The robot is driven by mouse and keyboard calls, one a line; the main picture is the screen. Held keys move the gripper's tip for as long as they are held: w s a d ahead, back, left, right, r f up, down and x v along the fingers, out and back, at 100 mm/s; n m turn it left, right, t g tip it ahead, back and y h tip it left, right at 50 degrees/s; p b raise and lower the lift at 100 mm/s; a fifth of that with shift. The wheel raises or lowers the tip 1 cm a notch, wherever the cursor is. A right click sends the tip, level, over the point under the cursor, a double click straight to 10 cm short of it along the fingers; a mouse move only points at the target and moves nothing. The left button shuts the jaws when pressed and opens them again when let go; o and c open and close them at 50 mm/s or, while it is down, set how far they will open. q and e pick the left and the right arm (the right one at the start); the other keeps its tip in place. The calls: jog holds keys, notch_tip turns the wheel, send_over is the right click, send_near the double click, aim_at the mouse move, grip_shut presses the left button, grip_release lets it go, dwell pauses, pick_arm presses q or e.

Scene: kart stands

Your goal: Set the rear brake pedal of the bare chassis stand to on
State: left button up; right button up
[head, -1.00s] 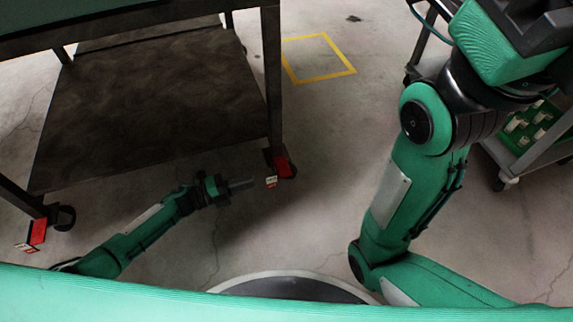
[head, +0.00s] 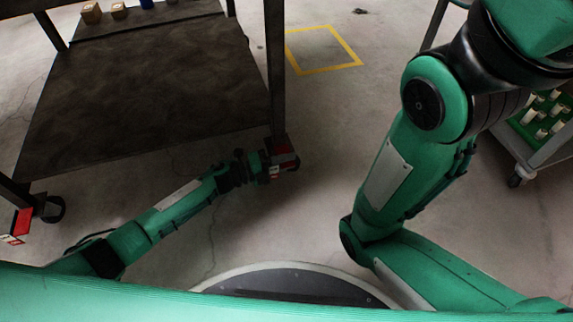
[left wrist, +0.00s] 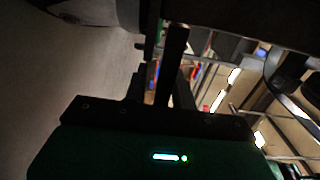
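A dark stand with a bare lower shelf (head: 140,100) fills the upper left of the head view. It has a red brake pedal with a small white label (head: 287,160) at the caster of its right leg. Another red pedal (head: 22,222) is at its left caster. Which one is the rear pedal, and whether either is on, I cannot tell. My left gripper (head: 274,167) is at the right pedal, seemingly touching or just in front of it. Its fingers look close together as one dark bar in the left wrist view (left wrist: 170,65). My right gripper is out of view.
A grey cart with a green tray of white parts (head: 540,120) stands at the right. Small boxes (head: 92,13) stand beyond the shelf. The floor between the stand and my base is clear.

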pick_arm(q)
jog(key=shift+d, duration=0.15)
grip_shut()
dwell(1.4)
